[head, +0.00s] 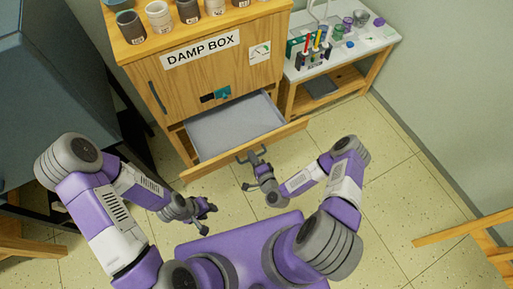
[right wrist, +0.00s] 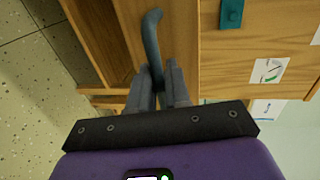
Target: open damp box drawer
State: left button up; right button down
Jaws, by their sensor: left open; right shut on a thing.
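The damp box (head: 205,75) is a wooden cabinet with a "DAMP BOX" label at the top left of the head view. Its lower drawer (head: 225,122) is pulled out, showing a pale, empty-looking inside. My right gripper (head: 256,165) is shut on the drawer's grey handle (head: 250,153) at the drawer front. In the right wrist view, the fingers (right wrist: 159,85) close around one end of the curved handle (right wrist: 152,38). My left gripper (head: 207,212) is open and empty above the floor, left of the drawer front and apart from it.
Several cups (head: 188,10) stand on top of the damp box. A white side table (head: 345,48) with tools and small jars stands to the right. A dark blue cabinet (head: 50,90) is at the left. A wooden stool (head: 470,232) is at lower right. Tiled floor is free between.

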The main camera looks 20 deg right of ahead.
jog(key=shift+s, duration=0.35)
jog(key=c, duration=1.3)
grip_release()
jog(key=shift+d, duration=0.1)
jog(key=p+v, duration=0.1)
jog(key=v, duration=0.6)
jog(key=shift+s+r+p, duration=0.1)
jog(key=shift+s+p, duration=0.2)
jog(key=shift+p, duration=0.1)
